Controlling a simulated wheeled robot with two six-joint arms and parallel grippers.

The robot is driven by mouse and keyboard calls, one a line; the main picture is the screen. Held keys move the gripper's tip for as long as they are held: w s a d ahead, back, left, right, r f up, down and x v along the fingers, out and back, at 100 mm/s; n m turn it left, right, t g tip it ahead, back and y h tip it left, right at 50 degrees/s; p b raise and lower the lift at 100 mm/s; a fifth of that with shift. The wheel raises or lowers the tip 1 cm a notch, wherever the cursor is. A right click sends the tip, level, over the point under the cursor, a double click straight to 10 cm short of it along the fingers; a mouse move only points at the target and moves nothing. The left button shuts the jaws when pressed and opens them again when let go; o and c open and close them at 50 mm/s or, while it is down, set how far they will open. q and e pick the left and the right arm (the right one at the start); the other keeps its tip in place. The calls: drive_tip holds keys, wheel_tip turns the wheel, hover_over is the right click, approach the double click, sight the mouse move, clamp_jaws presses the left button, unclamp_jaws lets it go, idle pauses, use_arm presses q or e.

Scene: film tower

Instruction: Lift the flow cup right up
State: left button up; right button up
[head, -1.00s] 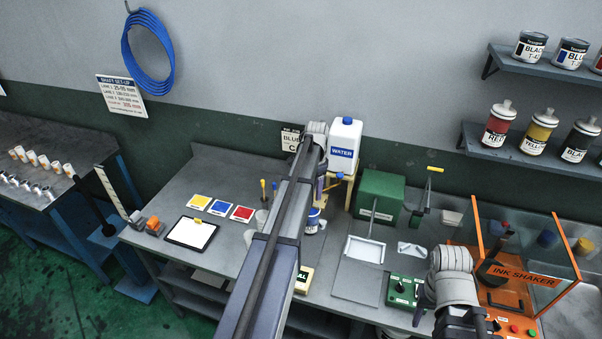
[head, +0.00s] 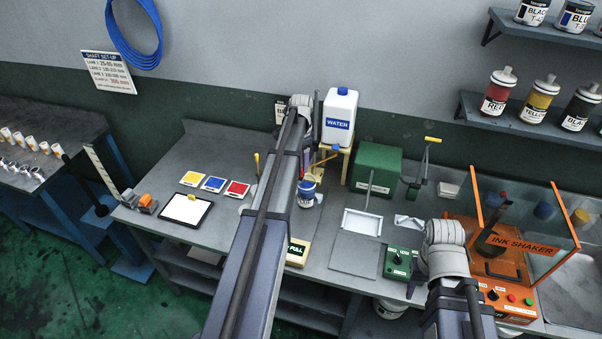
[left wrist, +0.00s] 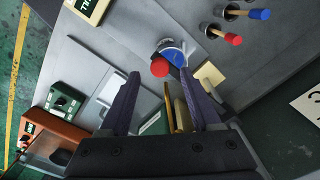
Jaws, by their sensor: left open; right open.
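A small blue-and-white labelled can (head: 306,194) stands on the bench just right of my left arm in the head view. In the left wrist view a cup-like thing with blue inside (left wrist: 174,50) shows beyond my fingertips, with a red round knob (left wrist: 160,68) in front of it. I cannot tell surely whether the knob belongs to the flow cup. My left gripper (left wrist: 158,80) is open, with the knob between its fingertips in the picture; contact is not visible. In the head view it is mostly hidden by its arm. My right gripper (head: 413,278) is open near the green control box.
A white water jug (head: 340,117) stands on a wooden stand behind the can. A green machine (head: 376,168), a white tray (head: 362,223) and the orange ink shaker (head: 520,245) stand to the right. Colour cards (head: 214,184) and a tablet-like board (head: 187,210) lie left.

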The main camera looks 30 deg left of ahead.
use_arm(q)
drive_tip(key=shift+f+b, duration=0.95)
drive_tip(key=shift+f, duration=0.55)
use_arm(e)
wheel_tip(320, 180, down, 3)
drive_tip(key=shift+r, duration=0.1)
use_arm(q)
drive_tip(key=shift+r, duration=0.1)
drive_tip(key=shift+c, duration=0.2)
clamp_jaws()
